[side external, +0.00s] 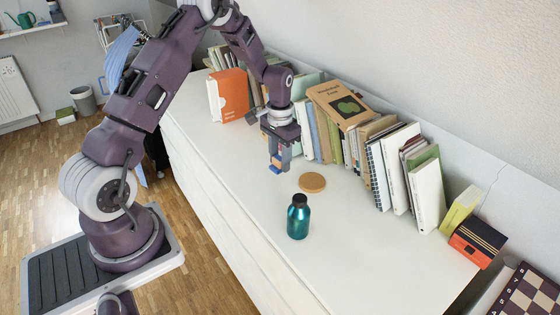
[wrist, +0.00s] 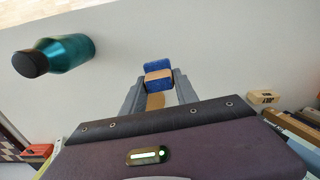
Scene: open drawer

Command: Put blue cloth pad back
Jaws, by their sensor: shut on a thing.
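The blue cloth pad, blue with a tan band around its middle, is between my fingertips in the wrist view (wrist: 158,66). In the side view the pad (side external: 276,169) shows as a small blue and orange patch at the tips. My gripper (side external: 278,160) points down over the white top, left of the cork disc, and is shut on the pad; it also shows in the wrist view (wrist: 158,80). I cannot tell whether the pad touches the surface.
A teal bottle (side external: 298,218) with a dark cap stands in front of a round cork disc (side external: 312,182). A row of books (side external: 370,150) lines the wall behind. An orange box file (side external: 231,96) stands at the far end. The front of the white top (side external: 225,165) is clear.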

